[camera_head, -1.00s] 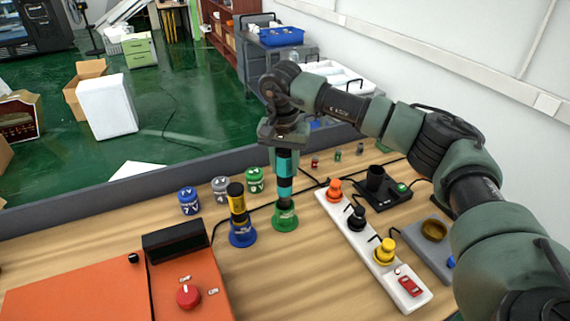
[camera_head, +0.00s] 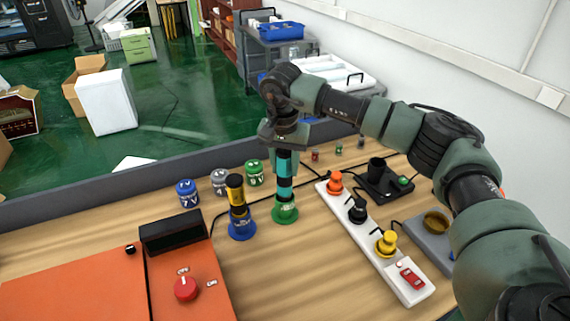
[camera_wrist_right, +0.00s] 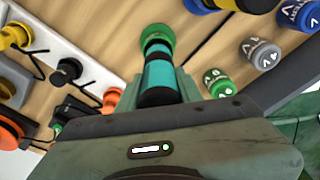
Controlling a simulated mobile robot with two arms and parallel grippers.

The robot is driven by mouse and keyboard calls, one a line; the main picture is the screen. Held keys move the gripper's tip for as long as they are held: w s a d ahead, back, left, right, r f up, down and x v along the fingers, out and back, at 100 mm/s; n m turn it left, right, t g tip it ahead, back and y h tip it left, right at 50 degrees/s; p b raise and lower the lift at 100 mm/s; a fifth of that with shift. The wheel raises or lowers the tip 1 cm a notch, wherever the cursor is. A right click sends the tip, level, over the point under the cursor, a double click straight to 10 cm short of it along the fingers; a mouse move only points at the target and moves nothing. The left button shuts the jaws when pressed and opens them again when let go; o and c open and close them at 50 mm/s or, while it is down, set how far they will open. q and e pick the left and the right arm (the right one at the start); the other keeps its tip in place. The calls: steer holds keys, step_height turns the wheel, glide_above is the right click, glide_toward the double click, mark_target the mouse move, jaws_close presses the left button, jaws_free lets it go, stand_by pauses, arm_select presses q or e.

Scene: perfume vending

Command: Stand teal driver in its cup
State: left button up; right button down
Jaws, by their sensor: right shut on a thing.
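The teal driver (camera_head: 285,172) with black bands is upright, its lower end in the green cup (camera_head: 285,211) on the table. My right gripper (camera_head: 284,143) is above the cup and shut on the driver's upper end. In the right wrist view the driver (camera_wrist_right: 160,76) runs from the gripper to the green cup (camera_wrist_right: 157,38). How deep its tip sits inside the cup is hidden. My left gripper is not in view.
A blue cup (camera_head: 242,230) holding a yellow and black driver (camera_head: 236,193) stands close on the left. Several labelled jars (camera_head: 220,182) stand behind. A white power strip (camera_head: 371,238) with plugs lies to the right, and an orange box (camera_head: 78,293) at front left.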

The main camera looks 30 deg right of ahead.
mark_target(285, 177)
steer(key=shift+f+b, duration=1.25)
steer(key=shift+f, duration=0.7)
steer(key=c, duration=0.9)
jaws_free()
steer(key=shift+o, duration=0.2)
